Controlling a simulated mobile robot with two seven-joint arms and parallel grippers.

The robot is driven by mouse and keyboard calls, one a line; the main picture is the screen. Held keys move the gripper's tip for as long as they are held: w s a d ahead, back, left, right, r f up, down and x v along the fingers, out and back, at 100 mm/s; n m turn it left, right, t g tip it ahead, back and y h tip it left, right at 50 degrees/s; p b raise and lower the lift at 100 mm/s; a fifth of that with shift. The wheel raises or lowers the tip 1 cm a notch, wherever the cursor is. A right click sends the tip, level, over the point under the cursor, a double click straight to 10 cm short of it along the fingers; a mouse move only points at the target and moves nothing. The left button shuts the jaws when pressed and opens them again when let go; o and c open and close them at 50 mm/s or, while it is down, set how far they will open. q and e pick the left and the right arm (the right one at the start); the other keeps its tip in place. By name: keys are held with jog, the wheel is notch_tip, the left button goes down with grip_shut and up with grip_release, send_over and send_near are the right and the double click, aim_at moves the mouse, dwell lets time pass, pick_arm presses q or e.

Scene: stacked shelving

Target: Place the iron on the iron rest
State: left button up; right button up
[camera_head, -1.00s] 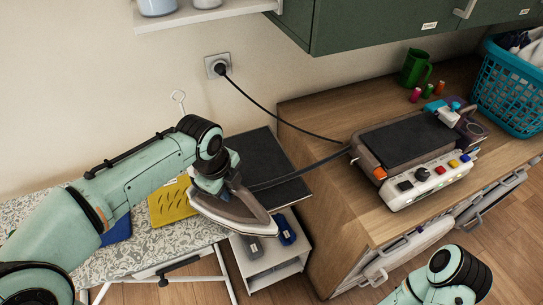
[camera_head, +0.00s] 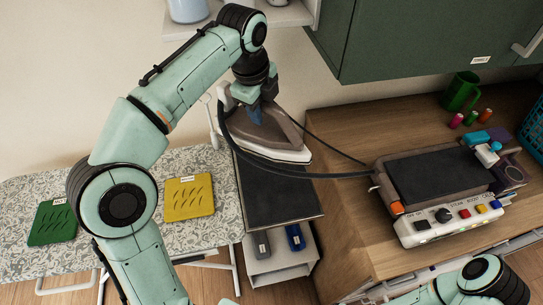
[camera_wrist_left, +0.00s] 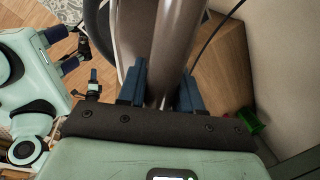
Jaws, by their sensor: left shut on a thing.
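The grey-brown and white iron (camera_head: 265,138) hangs in the air in the head view, above the back of a black-topped stand. My left gripper (camera_head: 257,100) is shut on its handle, which also shows between the blue fingers in the wrist view (camera_wrist_left: 160,45). The steam station (camera_head: 435,178) with a flat black top is on the wooden counter to the right, apart from the iron. I cannot tell whether this top or the black stand top (camera_head: 275,195) is the iron rest. My right gripper (camera_wrist_left: 65,48) shows at the wrist view's left, its fingers apart and empty.
A black hose loops from the iron to the station. The ironing board (camera_head: 120,195) at left carries a yellow pad (camera_head: 189,198) and a green pad (camera_head: 52,222). A green mug (camera_head: 460,92) and spools stand behind the station. Green cabinets hang above.

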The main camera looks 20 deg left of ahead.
aim_at(254, 133)
pick_arm(q)
jog(key=f+b, duration=0.1)
jog(key=f, duration=0.2)
jog(key=f+b, duration=0.1)
jog(key=f, duration=0.5)
jog(key=shift+s+b, duration=0.25)
jog(key=shift+b, duration=0.15)
jog(key=s+b+x, duration=0.2)
jog(key=x, duration=0.8)
jog(key=shift+w+a+f, duration=0.15)
jog(key=shift+w+f, duration=0.05)
jog(key=shift+f, duration=0.15)
pick_arm(e)
jog(key=s+f, duration=0.4)
jog(key=f, duration=0.2)
jog(key=shift+s+f+g, duration=0.15)
jog(key=shift+s+g, duration=0.1)
jog(key=shift+g, duration=0.05)
pick_arm(q)
jog(key=shift+f, duration=0.1)
jog(key=o, duration=1)
jog(key=shift+f, duration=0.1)
jog(key=p+v, duration=0.2)
jog(key=v, duration=1)
pick_arm(e)
jog(key=shift+w+r, duration=0.35)
jog(key=shift+r, duration=0.2)
jog(key=shift+w+r, duration=0.3)
jog(key=shift+r, duration=0.25)
